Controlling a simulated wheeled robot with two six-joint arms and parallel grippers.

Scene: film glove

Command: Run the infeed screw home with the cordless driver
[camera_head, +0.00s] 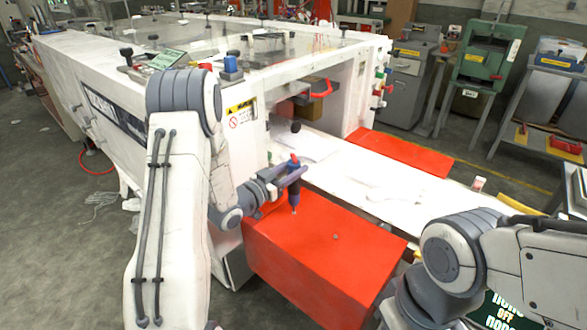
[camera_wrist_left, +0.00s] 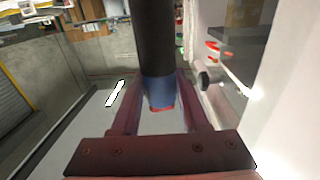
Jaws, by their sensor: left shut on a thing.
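The cordless driver (camera_head: 294,194) is a slim upright tool with a blue and dark body and a red top. My left gripper (camera_head: 291,178) is shut around it and holds it above the red infeed cover (camera_head: 320,262), tip pointing down. In the left wrist view the driver (camera_wrist_left: 157,45) stands between the two fingers, dark along its length with a blue and red end. A small grey round spot (camera_head: 336,237), perhaps the screw head, shows on the red top, right of the driver's tip. My right arm enters at lower right; its gripper is not visible.
The large white machine (camera_head: 110,75) fills the left and back. A white board (camera_head: 375,180) with pale sheets lies behind the red cover, and a second red panel (camera_head: 400,152) beyond it.

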